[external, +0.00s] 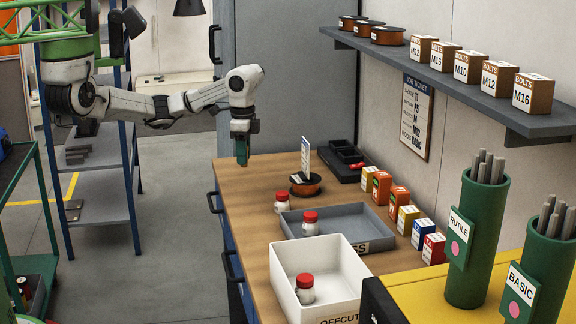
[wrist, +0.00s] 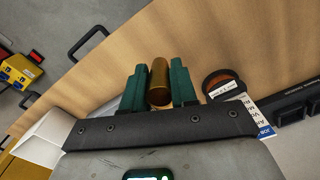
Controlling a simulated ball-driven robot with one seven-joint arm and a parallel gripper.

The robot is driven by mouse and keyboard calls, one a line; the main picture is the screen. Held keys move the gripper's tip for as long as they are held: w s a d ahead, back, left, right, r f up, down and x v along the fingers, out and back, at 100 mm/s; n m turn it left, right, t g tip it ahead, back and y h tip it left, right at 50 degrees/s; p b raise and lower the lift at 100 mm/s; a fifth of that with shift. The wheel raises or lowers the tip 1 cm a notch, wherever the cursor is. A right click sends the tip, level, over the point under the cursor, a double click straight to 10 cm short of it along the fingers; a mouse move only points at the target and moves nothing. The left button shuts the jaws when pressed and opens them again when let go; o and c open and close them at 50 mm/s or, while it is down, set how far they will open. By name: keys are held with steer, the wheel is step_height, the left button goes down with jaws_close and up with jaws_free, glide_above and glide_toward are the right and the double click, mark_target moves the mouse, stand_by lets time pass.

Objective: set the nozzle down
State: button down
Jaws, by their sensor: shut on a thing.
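The nozzle (wrist: 159,80) is a brass-coloured cylinder between the green fingers of my gripper (wrist: 158,90) in the wrist view. My gripper is shut on it. In the external view my gripper (external: 242,158) points down over the far left end of the wooden bench (external: 238,190). The nozzle is mostly hidden by the fingers there. I cannot tell whether its lower end touches the bench top.
An orange-brown spool (external: 305,184) with an upright card is right of my gripper. A black tray (external: 345,160) lies behind it. Red-capped jars, a grey tray (external: 345,245) and a white bin (external: 275,275) stand nearer. Bare wood surrounds my gripper.

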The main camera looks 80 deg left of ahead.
steer(key=s+a+n+b, duration=0.1)
steer(key=s+a+n, duration=0.2)
steer(key=a, duration=0.7)
steer(key=s+a+n+b, duration=0.2)
steer(key=a, duration=0.7)
steer(key=shift+n, duration=0.3)
steer(key=w+a+f, duration=0.1)
steer(key=w+f, duration=0.1)
steer(key=w, duration=0.2)
steer(key=w+a+f, duration=0.2)
steer(key=w+f, duration=0.1)
steer(key=w, duration=0.1)
steer(key=w+a+f, duration=0.2)
steer(key=w+f, duration=0.1)
steer(key=w, duration=0.1)
steer(key=shift+f, duration=0.2)
steer(key=shift+w+a+f, duration=0.1)
steer(key=shift+w+f, duration=0.15)
steer(key=shift+f, duration=0.15)
steer(key=shift+w+f+p, duration=0.1)
steer(key=shift+f+p, duration=0.35)
steer(key=shift+f, duration=1.25)
steer(key=shift+f, duration=0.1)
steer(key=c, duration=0.9)
jaws_free()
